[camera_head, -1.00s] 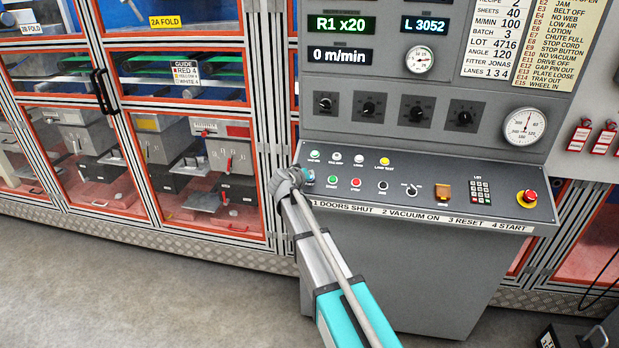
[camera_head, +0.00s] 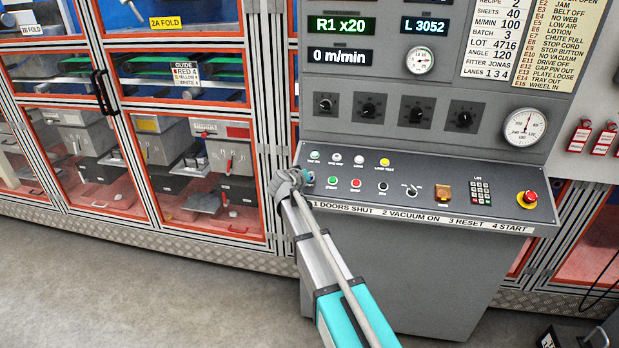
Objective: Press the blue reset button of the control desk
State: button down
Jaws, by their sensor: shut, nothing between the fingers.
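The control desk (camera_head: 440,205) has a sloped grey panel with buttons in two rows. A small blue spot at the left end of the lower row looks like the blue reset button (camera_head: 310,179), mostly hidden by my gripper. My gripper (camera_head: 304,175) is at the panel's left edge, right at this spot, and seems shut and empty. Its fingertips are small and partly hidden, so I cannot tell whether they touch the button. To the right in the same row are a green button (camera_head: 332,181), a red button (camera_head: 356,184) and a black button (camera_head: 382,186).
A red emergency stop (camera_head: 529,197) on a yellow ring sits at the desk's right end, beside a keypad (camera_head: 481,192). A yellow lamp (camera_head: 384,162) is in the upper row. Glass-doored machine cabinets (camera_head: 190,175) stand left. The floor at front left is clear.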

jog(key=shift+s+r+p, duration=0.25)
jog(key=shift+r+p, duration=0.45)
jog(key=shift+r, duration=0.05)
jog(key=shift+s+a+r+p, duration=0.1)
jog(key=shift+s+r+p, duration=0.25)
jog(key=shift+r+p, duration=0.4)
jog(key=shift+s+a+r+p, duration=0.15)
jog(key=shift+s+r+p, duration=0.15)
jog(key=shift+r+p, duration=0.5)
jog(key=shift+s+a+r+p, duration=0.1)
jog(key=shift+s+r+p, duration=0.25)
jog(key=shift+r+p, duration=0.4)
jog(key=s+d+f+m+g+y, duration=0.1)
jog(key=s+d+f+g, duration=0.4)
jog(key=s, duration=0.4)
jog(key=s+d+f+m+g+y, duration=0.1)
jog(key=s+d+f+g, duration=0.15)
jog(key=s+d, duration=0.45)
jog(key=s+f+g+y, duration=0.2)
jog(key=s, duration=0.7)
jog(key=s+f+g+y, duration=0.2)
jog(key=s, duration=0.7)
jog(key=shift+a+n+y, duration=0.3)
jog(key=shift+a+y, duration=0.1)
jog(key=shift+a, duration=0.05)
